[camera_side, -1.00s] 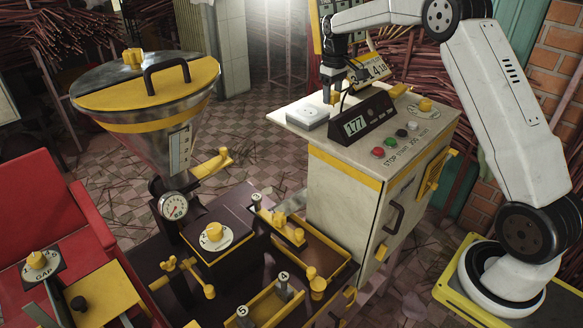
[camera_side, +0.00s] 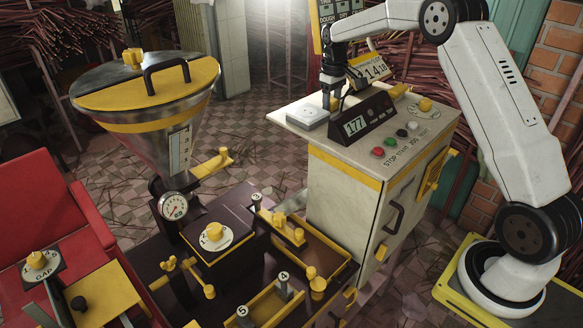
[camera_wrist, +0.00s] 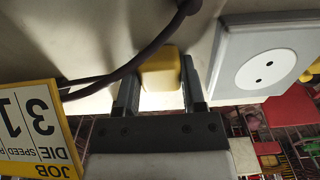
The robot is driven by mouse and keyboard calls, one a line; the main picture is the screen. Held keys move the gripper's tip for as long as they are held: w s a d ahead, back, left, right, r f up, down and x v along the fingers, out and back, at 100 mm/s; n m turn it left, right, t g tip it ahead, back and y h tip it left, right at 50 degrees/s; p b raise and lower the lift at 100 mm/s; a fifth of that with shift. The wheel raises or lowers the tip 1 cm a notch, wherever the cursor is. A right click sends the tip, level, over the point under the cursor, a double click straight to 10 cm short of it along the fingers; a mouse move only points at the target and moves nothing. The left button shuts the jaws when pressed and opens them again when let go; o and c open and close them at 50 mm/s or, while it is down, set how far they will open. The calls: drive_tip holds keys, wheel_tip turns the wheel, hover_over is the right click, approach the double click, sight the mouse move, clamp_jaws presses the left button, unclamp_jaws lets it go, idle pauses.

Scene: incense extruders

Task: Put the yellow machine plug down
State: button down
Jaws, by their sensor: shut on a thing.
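The yellow machine plug (camera_wrist: 161,70) is between the two dark fingers of my gripper (camera_wrist: 158,92) in the wrist view, beside a dark cable. In the side view my gripper (camera_side: 331,98) points down over the back left of the pale cabinet top (camera_side: 345,141), behind the black display box. Only a little yellow of the plug (camera_side: 334,105) shows there. The plug is low, at or just above the top; I cannot tell if it touches. The white socket plate (camera_side: 307,115) lies to its left, apart from it. Its two-hole face (camera_wrist: 266,70) shows empty in the wrist view.
The black display box (camera_side: 362,118) reading 177 stands close in front of my gripper. A metal hopper (camera_side: 145,95) stands at the left.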

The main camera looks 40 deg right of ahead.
sight(332, 99)
drive_tip(key=shift+c, duration=0.9)
unclamp_jaws()
drive_tip(key=shift+r, duration=0.2)
wheel_tip(332, 99, up, 13)
drive_tip(key=shift+f, duration=0.15)
